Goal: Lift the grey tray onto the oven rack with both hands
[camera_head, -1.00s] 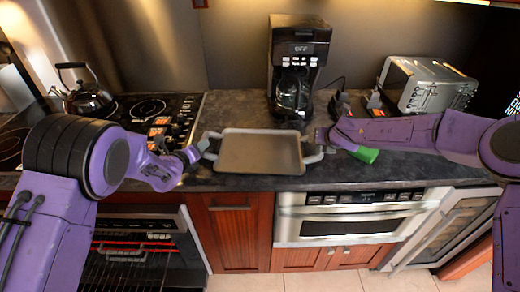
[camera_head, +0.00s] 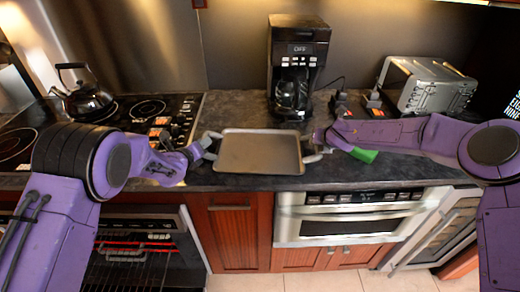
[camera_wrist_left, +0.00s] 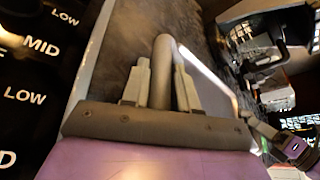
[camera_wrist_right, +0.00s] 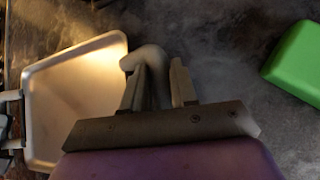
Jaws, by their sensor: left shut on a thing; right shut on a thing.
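The grey tray (camera_head: 260,152) is on or just above the dark counter in the middle of the head view; I cannot tell if it touches. It has a handle at each side. My left gripper (camera_head: 207,145) is shut on the tray's left handle, and the left wrist view shows the handle (camera_wrist_left: 162,75) between its fingers (camera_wrist_left: 162,85). My right gripper (camera_head: 321,146) is shut on the right handle. The right wrist view shows that handle (camera_wrist_right: 148,65) between the fingers (camera_wrist_right: 158,85) and the tray (camera_wrist_right: 75,85) beside it.
The oven (camera_head: 135,250) at lower left is open at the front, with racks inside. A coffee maker (camera_head: 296,65) stands behind the tray. A green object (camera_head: 365,155) lies beside my right gripper. A kettle (camera_head: 87,97) is on the stove, and a toaster (camera_head: 425,85) stands at back right.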

